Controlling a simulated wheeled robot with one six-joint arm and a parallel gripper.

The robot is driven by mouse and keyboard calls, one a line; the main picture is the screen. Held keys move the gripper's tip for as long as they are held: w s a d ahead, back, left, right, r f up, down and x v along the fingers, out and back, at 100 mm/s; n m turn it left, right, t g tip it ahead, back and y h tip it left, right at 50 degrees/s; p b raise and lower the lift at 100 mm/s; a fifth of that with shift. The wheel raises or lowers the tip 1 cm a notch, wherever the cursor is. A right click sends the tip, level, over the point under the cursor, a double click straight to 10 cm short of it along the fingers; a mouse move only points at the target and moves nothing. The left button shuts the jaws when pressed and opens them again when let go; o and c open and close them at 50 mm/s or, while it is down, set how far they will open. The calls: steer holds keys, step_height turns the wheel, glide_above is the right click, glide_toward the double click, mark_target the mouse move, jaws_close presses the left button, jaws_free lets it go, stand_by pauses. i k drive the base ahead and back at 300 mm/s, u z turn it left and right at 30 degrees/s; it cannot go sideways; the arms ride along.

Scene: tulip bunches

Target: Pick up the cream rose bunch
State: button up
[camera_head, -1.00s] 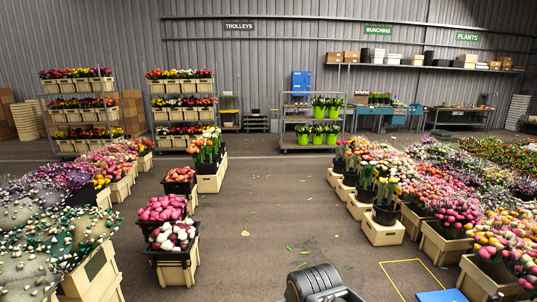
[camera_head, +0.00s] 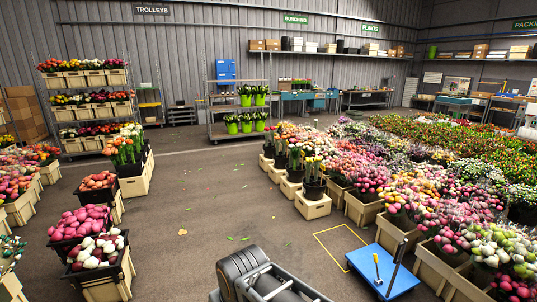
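I cannot single out a cream rose bunch for certain. The palest blooms near me are a mix of white, cream and dark red heads (camera_head: 97,252) in a black crate at the lower left. Pale cream-white flowers (camera_head: 316,168) also stand in a black pot in the front row of the right-hand block. A dark part of my own body (camera_head: 262,282) shows at the bottom centre. My gripper's fingers are not visible.
Pink blooms (camera_head: 80,222) fill a crate behind the pale ones. A blue platform (camera_head: 395,284) with an upright post stands at the lower right beside a yellow floor outline (camera_head: 325,231). Flower crates line both sides. The grey floor (camera_head: 215,205) between them is largely clear.

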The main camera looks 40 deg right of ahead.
mark_target(134, 133)
steer(key=z, duration=0.3)
steer(key=k, duration=0.4)
steer(key=z, duration=0.75)
steer(key=i, duration=2.7)
steer(key=u, duration=0.2)
steer(key=i, duration=2.3)
steer(key=u, duration=0.15)
steer(key=i, duration=2.25)
steer(key=u, duration=0.35)
steer(key=i, duration=2.2)
steer(key=u, duration=0.75)
steer(key=i, duration=1.6)
steer(key=u, duration=0.9)
